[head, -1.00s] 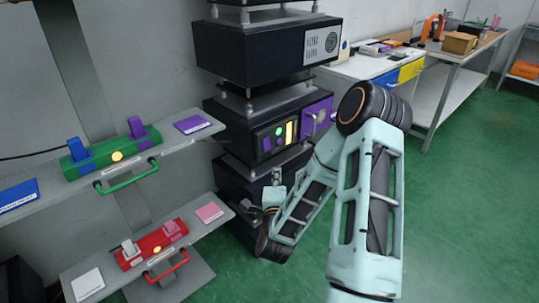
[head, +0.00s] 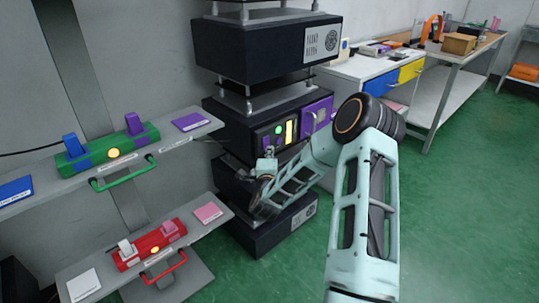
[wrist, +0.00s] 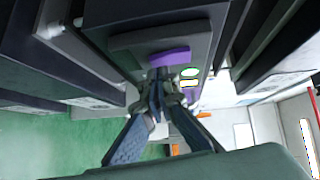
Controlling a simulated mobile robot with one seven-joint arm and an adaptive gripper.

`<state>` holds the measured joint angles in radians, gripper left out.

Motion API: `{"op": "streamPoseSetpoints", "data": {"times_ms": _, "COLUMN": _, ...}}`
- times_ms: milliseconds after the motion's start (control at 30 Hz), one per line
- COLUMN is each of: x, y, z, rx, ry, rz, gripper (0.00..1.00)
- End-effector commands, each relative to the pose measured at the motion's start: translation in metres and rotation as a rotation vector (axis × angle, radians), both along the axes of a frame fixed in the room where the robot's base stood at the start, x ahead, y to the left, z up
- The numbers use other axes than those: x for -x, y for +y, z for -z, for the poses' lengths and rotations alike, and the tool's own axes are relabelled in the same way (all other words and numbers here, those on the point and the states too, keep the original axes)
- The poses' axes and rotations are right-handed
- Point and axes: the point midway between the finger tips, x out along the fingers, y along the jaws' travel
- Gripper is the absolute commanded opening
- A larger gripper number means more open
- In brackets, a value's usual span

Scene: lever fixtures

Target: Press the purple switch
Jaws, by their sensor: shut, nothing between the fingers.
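A small purple switch (head: 266,140) sits at the left of the dark front panel on the middle black unit, beside a green light and a yellow strip. In the wrist view a purple block (wrist: 170,58) stands out on a grey plate, just beyond the fingers. My gripper (head: 268,160) is just below and in front of this panel, and my wrist partly covers the panel's lower edge. In the wrist view my gripper (wrist: 158,92) has its fingers together with nothing between them. I cannot tell whether the fingertips touch the panel.
A purple door (head: 317,116) with a handle is right of the panel. At left, a green fixture (head: 108,150) carries a blue and a purple lever; a red fixture (head: 150,245) below carries a white and a pink one. The green floor (head: 450,220) at right is clear.

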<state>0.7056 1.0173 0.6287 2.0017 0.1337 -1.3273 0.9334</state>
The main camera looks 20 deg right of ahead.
Motion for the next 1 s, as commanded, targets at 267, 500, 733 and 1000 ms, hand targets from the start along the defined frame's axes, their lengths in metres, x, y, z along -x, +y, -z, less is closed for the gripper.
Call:
{"op": "streamPoseSetpoints", "data": {"times_ms": 267, "x": -0.0023, "y": 0.001, "z": 0.0004, "rx": 0.0, "ry": 0.001, "rz": 0.0, "gripper": 0.0}}
{"op": "streamPoseSetpoints", "data": {"times_ms": 500, "x": -0.0054, "y": 0.0025, "z": 0.0032, "rx": 0.0, "ry": 0.0, "rz": -0.001, "gripper": 0.0}}
{"op": "streamPoseSetpoints", "data": {"times_ms": 733, "x": -0.0075, "y": 0.0035, "z": 0.0029, "rx": -0.001, "ry": 0.001, "rz": -0.002, "gripper": 0.0}}
{"op": "streamPoseSetpoints", "data": {"times_ms": 1000, "x": -0.0094, "y": 0.0009, "z": 0.0043, "rx": 0.0, "ry": 0.0, "rz": -0.001, "gripper": 0.0}}
